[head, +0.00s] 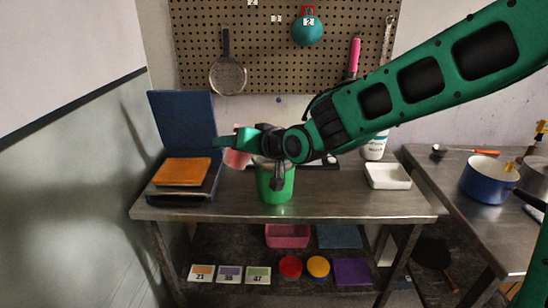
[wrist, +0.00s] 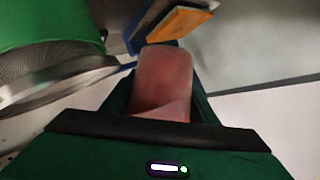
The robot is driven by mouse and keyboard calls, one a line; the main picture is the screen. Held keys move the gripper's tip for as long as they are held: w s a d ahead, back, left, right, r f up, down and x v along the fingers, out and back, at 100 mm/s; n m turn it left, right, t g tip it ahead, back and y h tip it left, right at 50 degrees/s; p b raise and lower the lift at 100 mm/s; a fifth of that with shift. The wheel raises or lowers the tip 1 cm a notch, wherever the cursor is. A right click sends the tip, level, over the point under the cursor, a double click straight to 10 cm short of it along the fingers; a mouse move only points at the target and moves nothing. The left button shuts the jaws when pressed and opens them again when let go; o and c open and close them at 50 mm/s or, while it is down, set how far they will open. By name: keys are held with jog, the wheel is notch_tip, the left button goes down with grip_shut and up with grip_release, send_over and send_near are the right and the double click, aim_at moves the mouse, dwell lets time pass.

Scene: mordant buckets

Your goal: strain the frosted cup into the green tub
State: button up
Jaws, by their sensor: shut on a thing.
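My gripper (head: 228,142) is shut on the frosted cup (head: 238,158), a pinkish translucent cup. It also shows between the fingers in the wrist view (wrist: 165,80), with a darker red area inside. The cup looks tilted; how far I cannot tell. The green tub (head: 274,187) stands on the metal bench just right of the cup. Its top is partly hidden by my arm in the head view. In the wrist view, the tub (wrist: 45,22) shows beside a round metal mesh strainer (wrist: 50,78) at its mouth. The cup is beside them, apart from the strainer.
A blue open case (head: 182,120) with an orange pad (head: 182,171) stands at the bench's left. A white tray (head: 387,176) and a white bottle (head: 374,148) are on the right. Another strainer (head: 228,76) hangs on the pegboard. The bench front (head: 340,205) is clear.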

jog(key=shift+w+d+r+m+y+p, duration=0.3)
jog(key=shift+d+m+p, duration=0.2)
jog(key=shift+p, duration=0.75)
jog(key=shift+d+r+m+y+p, duration=0.1)
jog(key=shift+r+m+y+p, duration=0.45)
jog(key=shift+p, duration=1)
jog(key=shift+f+m+y, duration=0.25)
jog(key=shift+f+m, duration=0.15)
jog(key=shift+m, duration=0.35)
jog(key=shift+r+m+y, duration=0.6)
jog(key=shift+r+m, duration=0.1)
jog(key=shift+m, duration=0.3)
dwell(3.5)
